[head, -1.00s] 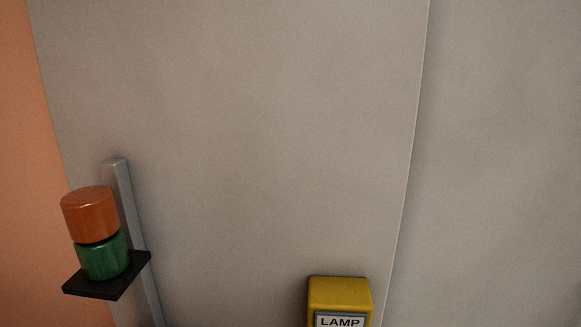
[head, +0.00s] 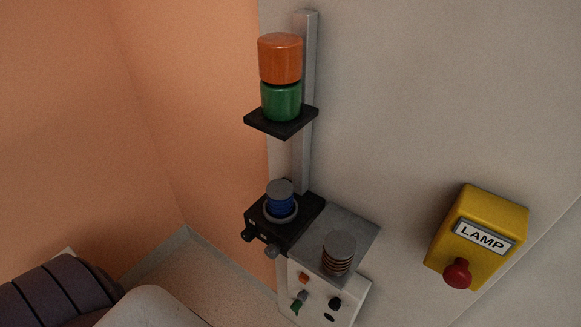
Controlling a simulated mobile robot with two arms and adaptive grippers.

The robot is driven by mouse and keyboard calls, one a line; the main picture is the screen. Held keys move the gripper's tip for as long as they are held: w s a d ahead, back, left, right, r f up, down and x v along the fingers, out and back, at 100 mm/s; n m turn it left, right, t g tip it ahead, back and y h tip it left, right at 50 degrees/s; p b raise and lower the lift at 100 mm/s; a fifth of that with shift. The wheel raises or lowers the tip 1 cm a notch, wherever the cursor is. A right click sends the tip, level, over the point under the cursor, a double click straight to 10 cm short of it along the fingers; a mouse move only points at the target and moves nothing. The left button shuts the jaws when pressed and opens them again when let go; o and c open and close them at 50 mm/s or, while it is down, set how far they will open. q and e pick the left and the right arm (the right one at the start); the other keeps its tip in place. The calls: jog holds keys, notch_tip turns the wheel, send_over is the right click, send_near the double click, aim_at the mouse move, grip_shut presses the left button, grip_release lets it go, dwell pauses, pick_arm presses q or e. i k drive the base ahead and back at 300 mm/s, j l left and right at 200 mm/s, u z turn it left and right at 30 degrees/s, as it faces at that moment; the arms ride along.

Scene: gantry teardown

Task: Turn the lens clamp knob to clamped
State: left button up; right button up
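A black block (head: 290,232) on the grey post holds a blue cylindrical part (head: 281,204) with a grey top, set in a pale ring. Two small knobs sit low on the block's front, a black knob (head: 248,236) and a grey knob (head: 272,251). I cannot tell which is the lens clamp knob or how it is set. The white panel (head: 342,303) below carries a green lever-like knob (head: 298,304), an orange button (head: 304,278) and a black knob (head: 335,304). Neither gripper is in view.
Above the block, an orange and green light stack (head: 280,78) stands on a black shelf (head: 290,125) by the post (head: 305,160). A ribbed cylinder (head: 339,253) stands on the grey plate (head: 352,228). A yellow LAMP box (head: 481,215) with a red button (head: 458,274) is at right.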

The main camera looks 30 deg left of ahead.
aim_at(271, 252)
jog(key=u, duration=1.15)
